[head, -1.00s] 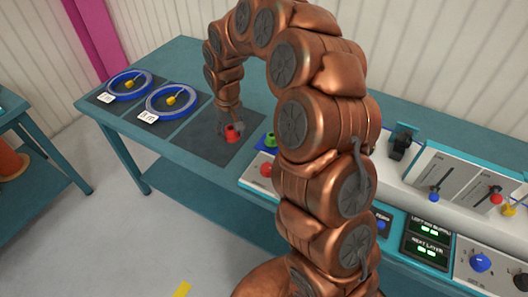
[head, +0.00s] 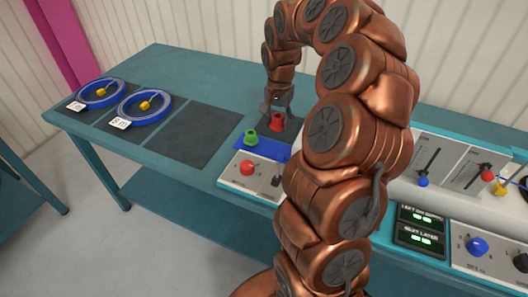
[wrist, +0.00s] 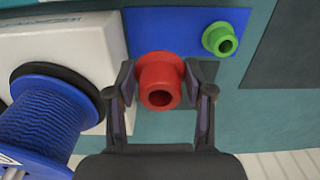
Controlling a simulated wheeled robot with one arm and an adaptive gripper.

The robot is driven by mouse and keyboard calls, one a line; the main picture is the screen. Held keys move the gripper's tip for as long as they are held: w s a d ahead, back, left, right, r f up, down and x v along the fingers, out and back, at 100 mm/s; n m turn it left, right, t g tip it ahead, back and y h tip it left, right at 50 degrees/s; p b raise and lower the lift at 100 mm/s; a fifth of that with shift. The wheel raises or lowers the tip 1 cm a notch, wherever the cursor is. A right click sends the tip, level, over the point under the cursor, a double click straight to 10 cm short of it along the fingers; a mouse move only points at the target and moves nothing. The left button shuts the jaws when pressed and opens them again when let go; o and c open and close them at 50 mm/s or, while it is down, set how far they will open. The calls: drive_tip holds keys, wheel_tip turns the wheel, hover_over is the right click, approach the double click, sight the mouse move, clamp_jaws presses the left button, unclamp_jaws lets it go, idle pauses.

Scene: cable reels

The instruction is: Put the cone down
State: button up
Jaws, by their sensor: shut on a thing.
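My gripper (head: 277,103) is shut on the red cone (head: 277,122), which it holds upright from above at the blue mat (head: 268,149). In the wrist view the red cone (wrist: 158,82) sits between my two fingers (wrist: 160,90), over the mat's edge as seen from there. I cannot tell whether its base touches the mat. A green cone (head: 250,137) stands on the blue mat to the left of the red one, and it also shows in the wrist view (wrist: 221,40). My arm hides the right part of the mat in the head view.
Several dark square pads lie on the teal table (head: 215,85); the nearest pad (head: 195,135) is empty. Two blue cable rings (head: 143,107) lie on the others. A control panel (head: 240,180) stands in front of the blue mat. A blue reel (wrist: 45,120) is at left in the wrist view.

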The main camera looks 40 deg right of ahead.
sight(278, 152)
drive_tip(key=f, duration=0.3)
drive_tip(key=f+p, duration=0.1)
drive_tip(key=f, duration=0.2)
drive_tip(key=f+p, duration=0.1)
drive_tip(key=f, duration=0.2)
drive_tip(key=shift+s+d, duration=0.2)
drive_tip(key=shift+s, duration=0.1)
drive_tip(key=shift+w+f, duration=0.1)
drive_tip(key=shift+f, duration=0.4)
drive_tip(key=shift+f, duration=0.2)
drive_tip(key=o, duration=0.9)
drive_tip(key=shift+r, duration=0.2)
